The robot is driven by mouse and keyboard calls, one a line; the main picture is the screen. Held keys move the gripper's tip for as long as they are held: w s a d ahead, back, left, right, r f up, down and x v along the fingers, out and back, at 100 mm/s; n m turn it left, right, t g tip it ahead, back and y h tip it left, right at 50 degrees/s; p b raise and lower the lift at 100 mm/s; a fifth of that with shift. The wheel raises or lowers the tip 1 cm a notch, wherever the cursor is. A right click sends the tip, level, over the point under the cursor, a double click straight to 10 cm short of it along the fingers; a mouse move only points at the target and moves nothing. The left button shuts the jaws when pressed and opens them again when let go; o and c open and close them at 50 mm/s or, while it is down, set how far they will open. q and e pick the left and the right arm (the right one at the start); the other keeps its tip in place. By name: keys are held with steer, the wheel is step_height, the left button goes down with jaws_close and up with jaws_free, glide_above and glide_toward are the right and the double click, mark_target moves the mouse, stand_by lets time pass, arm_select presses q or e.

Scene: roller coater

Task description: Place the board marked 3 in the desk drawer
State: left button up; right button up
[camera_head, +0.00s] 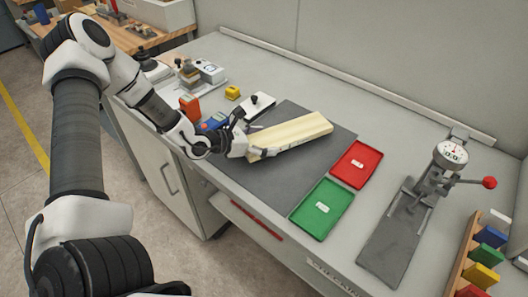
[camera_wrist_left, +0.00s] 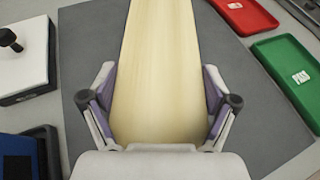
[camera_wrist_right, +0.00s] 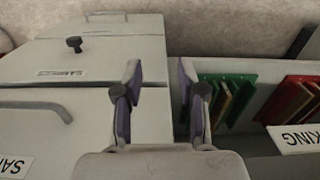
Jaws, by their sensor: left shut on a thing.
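A pale wooden board (camera_head: 300,132) lies along the dark grey mat on the desk, its far end pointing right. My left gripper (camera_head: 250,145) is shut on its near end; the left wrist view shows the fingers on both sides of the board (camera_wrist_left: 160,70). No number shows on its visible face. My right gripper (camera_wrist_right: 160,100) is open and empty, in the right wrist view only.
A green tray (camera_head: 322,208) and a red tray (camera_head: 357,164) lie right of the mat. A dial gauge stand (camera_head: 395,235) and a rack of coloured blocks (camera_head: 485,255) stand further right. Small instruments (camera_head: 200,95) crowd the left. The desk's back strip is clear.

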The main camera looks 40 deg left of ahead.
arm_select(q)
step_height(320, 180, down, 3)
steer(key=shift+f, duration=0.1)
steer(key=shift+w+d, duration=0.1)
steer(key=shift+w, duration=0.1)
steer(key=shift+s+f, duration=0.15)
steer(key=shift+s, duration=0.05)
steer(key=o, duration=1.1)
